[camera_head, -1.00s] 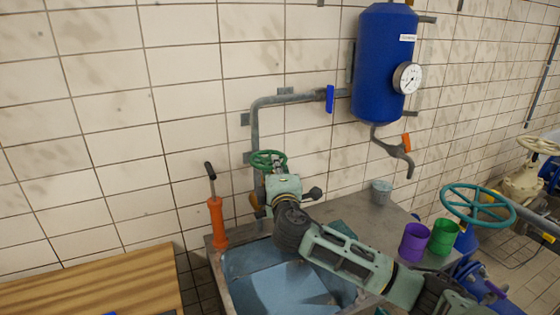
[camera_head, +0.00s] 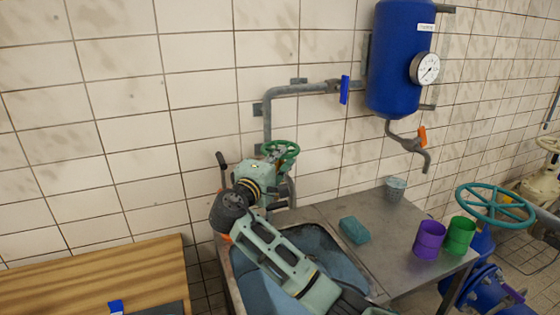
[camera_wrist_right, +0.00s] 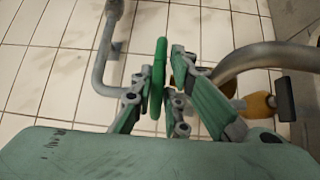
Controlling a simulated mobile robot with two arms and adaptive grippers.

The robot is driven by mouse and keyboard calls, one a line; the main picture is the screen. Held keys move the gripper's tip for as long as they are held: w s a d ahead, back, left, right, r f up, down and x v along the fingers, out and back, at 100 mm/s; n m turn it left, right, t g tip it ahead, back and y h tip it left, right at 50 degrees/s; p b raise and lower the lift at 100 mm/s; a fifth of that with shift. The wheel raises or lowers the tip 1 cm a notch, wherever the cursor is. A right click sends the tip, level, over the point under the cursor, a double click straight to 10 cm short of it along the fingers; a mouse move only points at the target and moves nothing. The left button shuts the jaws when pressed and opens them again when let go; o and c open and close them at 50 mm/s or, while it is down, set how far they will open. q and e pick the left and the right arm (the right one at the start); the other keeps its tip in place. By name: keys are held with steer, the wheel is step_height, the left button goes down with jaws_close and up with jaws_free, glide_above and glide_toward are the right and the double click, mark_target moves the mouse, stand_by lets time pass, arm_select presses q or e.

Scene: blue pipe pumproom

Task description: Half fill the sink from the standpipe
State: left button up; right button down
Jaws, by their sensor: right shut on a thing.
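The standpipe's green handwheel (camera_head: 282,150) is on the grey pipe by the wall, behind the sink. My right gripper (camera_head: 270,166) reaches it from the left and is shut on its rim. The right wrist view shows the green rim (camera_wrist_right: 158,78) edge-on between the two fingers (camera_wrist_right: 160,98). The sink (camera_head: 325,248) is in the metal counter, partly hidden by my right arm. Its inside looks blue; I cannot tell the water level. A curved grey pipe (camera_wrist_right: 245,58) is beside the gripper in the wrist view. My left gripper is out of view.
A blue tank (camera_head: 398,60) with a gauge hangs above. A wooden bench (camera_head: 90,280) is at left. A teal wheel (camera_head: 495,205) is right.

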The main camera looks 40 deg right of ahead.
steer(key=shift+r, duration=0.45)
steer(key=c, duration=1.8)
jaws_free()
steer(key=shift+w, duration=0.1)
steer(key=shift+c, duration=0.2)
steer(key=shift+f, duration=0.2)
steer(key=shift+f, duration=0.1)
steer(key=v, duration=1.2)
